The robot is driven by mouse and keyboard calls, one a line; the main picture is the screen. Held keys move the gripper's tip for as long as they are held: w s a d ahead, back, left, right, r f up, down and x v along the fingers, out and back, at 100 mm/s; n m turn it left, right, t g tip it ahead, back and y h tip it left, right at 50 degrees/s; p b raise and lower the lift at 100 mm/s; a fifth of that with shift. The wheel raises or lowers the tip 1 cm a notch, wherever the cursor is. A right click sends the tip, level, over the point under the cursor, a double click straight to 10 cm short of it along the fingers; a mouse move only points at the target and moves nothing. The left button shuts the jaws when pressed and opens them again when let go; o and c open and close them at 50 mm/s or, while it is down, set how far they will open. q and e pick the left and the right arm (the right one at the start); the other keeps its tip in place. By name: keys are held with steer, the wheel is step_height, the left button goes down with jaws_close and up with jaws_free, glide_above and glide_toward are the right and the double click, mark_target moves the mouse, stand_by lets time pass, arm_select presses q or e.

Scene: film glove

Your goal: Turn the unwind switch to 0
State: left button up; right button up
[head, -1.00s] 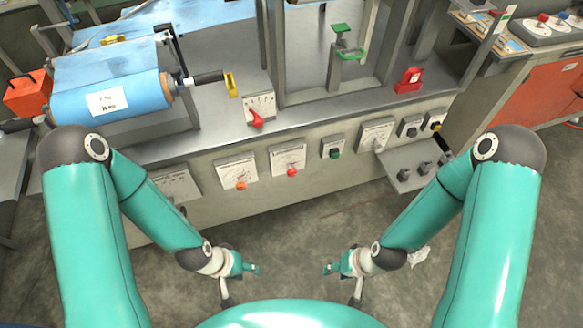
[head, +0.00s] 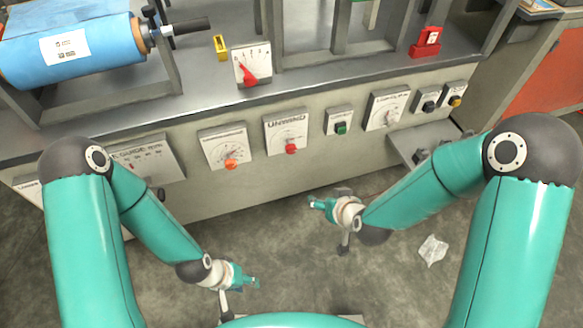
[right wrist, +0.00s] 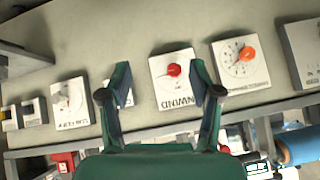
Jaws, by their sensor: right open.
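The unwind switch is a white plate (head: 272,135) marked UNWIND with a red knob (head: 291,148), on the machine's front face in the middle of the head view. In the right wrist view the plate (right wrist: 164,95) and its red knob (right wrist: 173,70) appear upside down, between the fingers. The exact number the knob points to is too small to read. My right gripper (head: 318,204) is open and empty, below and to the right of the switch, apart from it; its fingers (right wrist: 160,95) also show in the right wrist view. My left gripper (head: 248,283) is low over the floor; its opening is unclear.
Left of the switch is a plate with an orange knob (head: 231,164); right are a green button box (head: 341,127) and another dial plate (head: 387,110). A grey shelf (head: 404,148) juts out at the right. Crumpled paper (head: 433,250) lies on the floor.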

mark_target(292, 150)
steer(key=w+a+f+t+b, duration=0.1)
steer(key=w+a+b, duration=0.2)
steer(key=w, duration=0.4)
steer(key=w+a+f+n+t+b, duration=0.1)
steer(key=w+a+f+t+b, duration=0.1)
steer(key=w+b, duration=0.4)
steer(key=w+a+f+n+t+b, duration=0.1)
steer(key=w+a+b, duration=0.3)
steer(key=w, duration=0.4)
steer(key=shift+f+t+y, duration=0.3)
steer(key=shift+f+y, duration=0.1)
steer(key=shift+f, duration=0.15)
arm_select(q)
step_height(292, 150, down, 16)
steer(key=shift+f, duration=0.25)
